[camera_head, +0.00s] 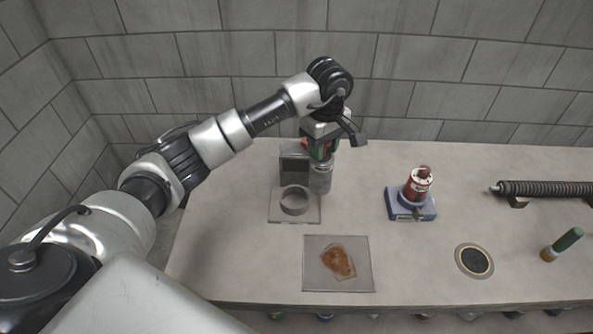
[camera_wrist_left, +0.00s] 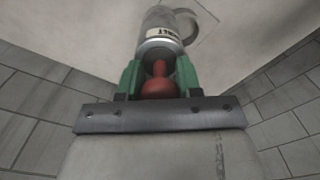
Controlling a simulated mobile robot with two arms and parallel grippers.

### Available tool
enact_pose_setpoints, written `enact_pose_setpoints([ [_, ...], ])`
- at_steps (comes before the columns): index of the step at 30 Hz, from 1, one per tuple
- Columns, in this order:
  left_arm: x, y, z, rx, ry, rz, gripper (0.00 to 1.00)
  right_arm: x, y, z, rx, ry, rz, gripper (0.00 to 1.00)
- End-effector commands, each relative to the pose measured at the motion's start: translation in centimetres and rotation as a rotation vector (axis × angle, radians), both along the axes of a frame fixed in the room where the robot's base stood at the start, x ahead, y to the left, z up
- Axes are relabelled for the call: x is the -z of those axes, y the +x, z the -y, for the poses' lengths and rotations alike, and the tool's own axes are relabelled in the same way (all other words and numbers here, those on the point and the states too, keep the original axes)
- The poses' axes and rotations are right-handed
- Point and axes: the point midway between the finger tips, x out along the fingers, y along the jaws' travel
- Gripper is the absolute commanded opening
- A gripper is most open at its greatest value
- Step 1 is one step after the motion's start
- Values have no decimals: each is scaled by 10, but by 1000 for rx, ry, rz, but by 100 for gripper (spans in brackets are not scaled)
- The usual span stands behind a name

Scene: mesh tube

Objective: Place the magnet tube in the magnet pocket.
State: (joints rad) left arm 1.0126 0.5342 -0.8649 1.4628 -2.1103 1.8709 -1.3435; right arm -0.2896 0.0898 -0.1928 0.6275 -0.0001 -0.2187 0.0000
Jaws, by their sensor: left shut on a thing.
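My left gripper (camera_head: 320,152) has green fingers, also seen in the wrist view (camera_wrist_left: 159,78). It is shut on the red knob (camera_wrist_left: 159,88) of a grey tube (camera_head: 320,178), which I take to be the magnet tube. The tube hangs upright, and its label is only partly readable in the wrist view (camera_wrist_left: 166,33). A grey ring-shaped pocket (camera_head: 294,212) on a square plate stands just left of and in front of the tube in the head view. I take it to be the magnet pocket. The tube is outside the ring; its lower end's contact is unclear.
A dark-faced block (camera_head: 294,168) stands behind the ring. To the right are a red tube in a blue stand (camera_head: 411,208), a black disc (camera_head: 474,261), a green-handled tool (camera_head: 567,241) and a ribbed rod (camera_head: 545,188). A tray with a brown piece (camera_head: 338,285) lies in front.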

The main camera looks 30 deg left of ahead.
Motion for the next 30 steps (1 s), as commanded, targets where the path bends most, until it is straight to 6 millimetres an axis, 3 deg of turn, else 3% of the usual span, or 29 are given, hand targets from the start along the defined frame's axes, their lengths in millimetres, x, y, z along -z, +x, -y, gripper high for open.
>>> enact_pose_setpoints([
  [3, 13, -10, -28, -3, 1, -4, 0, -15, 1, 2, -1, -3, 1, 43],
  [9, 32, -18, -55, 0, -1, 0, 0, -22, -10, -4, -2, 4, -15, 43],
  [14, 39, -20, -59, 2, -1, 0, 0, -24, -18, -14, -3, 16, -28, 43],
  [22, 74, -20, -59, 1, -2, -1, 0, -38, -16, -15, -5, 18, -25, 43],
  [30, 77, -19, -59, 2, -1, 2, 0, -36, -13, -9, -5, 11, -21, 43],
])
